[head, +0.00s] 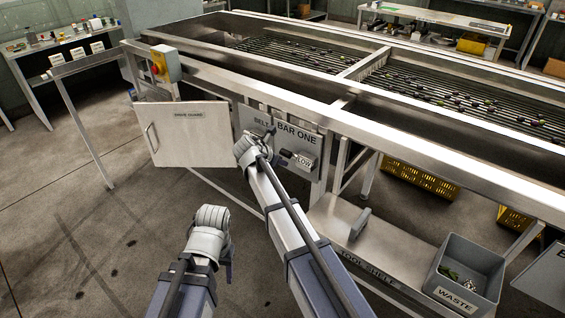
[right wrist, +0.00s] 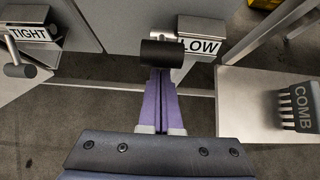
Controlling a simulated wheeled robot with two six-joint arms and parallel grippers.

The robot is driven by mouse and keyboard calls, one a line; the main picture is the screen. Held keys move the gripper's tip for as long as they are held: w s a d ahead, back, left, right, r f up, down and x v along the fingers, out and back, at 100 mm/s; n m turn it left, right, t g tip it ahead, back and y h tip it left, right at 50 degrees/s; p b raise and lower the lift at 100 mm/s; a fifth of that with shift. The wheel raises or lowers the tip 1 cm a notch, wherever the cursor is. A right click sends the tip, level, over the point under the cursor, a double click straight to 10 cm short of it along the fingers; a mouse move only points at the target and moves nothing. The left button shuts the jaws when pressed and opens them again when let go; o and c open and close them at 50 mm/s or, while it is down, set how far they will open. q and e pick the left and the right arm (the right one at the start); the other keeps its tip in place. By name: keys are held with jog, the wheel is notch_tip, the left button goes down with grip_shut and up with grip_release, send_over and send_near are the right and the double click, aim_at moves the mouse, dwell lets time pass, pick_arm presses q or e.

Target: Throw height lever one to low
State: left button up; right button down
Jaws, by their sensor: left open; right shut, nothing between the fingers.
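The bar one lever is a dark cylindrical knob (right wrist: 162,53) on a metal arm, just left of the LOW label (right wrist: 200,46) in the right wrist view. In the head view its dark handle (head: 286,154) shows beside the LOW label (head: 305,161), under the BAR ONE sign (head: 296,136). My right gripper (right wrist: 161,74) is shut and empty, its fingertips at the knob's lower edge; I cannot tell whether they touch. In the head view it is the hand (head: 250,150) at the panel. My left gripper (head: 209,222) is open, away from the panel, its fingertips mostly hidden.
A second lever (right wrist: 18,70) stands by a TIGHT label (right wrist: 30,34). A white cabinet door (head: 185,135) hangs open at left. A tool shelf (head: 385,252) holds a grey comb (head: 360,223); the comb also shows in the wrist view (right wrist: 297,108). A waste bin (head: 466,275) is at right.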

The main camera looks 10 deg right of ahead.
pick_arm(q)
jog(key=shift+d+r+p, duration=0.15)
jog(key=shift+r+p, duration=2.6)
jog(key=shift+p, duration=0.5)
pick_arm(e)
jog(key=v, duration=0.8)
jog(key=shift+s+a, duration=0.4)
jog(key=shift+a, duration=0.1)
jog(key=shift+f, duration=0.1)
jog(key=s+d+f+m+g+y, duration=0.2)
jog(key=s+f+m+y, duration=0.1)
jog(key=s+m, duration=0.85)
jog(key=s+d+f+m+g+y, duration=0.2)
jog(key=s+f+m+g+y, duration=0.15)
jog(key=s+m, duration=0.85)
pick_arm(q)
notch_tip(320, 180, up, 6)
jog(key=p, duration=0.6)
pick_arm(e)
jog(key=s+a+r+n, duration=0.1)
jog(key=s+a+r, duration=0.1)
jog(key=a, duration=0.3)
jog(key=s+a+r, duration=0.3)
jog(key=a+r, duration=0.1)
jog(key=a, duration=0.2)
jog(key=shift+s+n, duration=0.25)
jog(key=shift+n, duration=0.1)
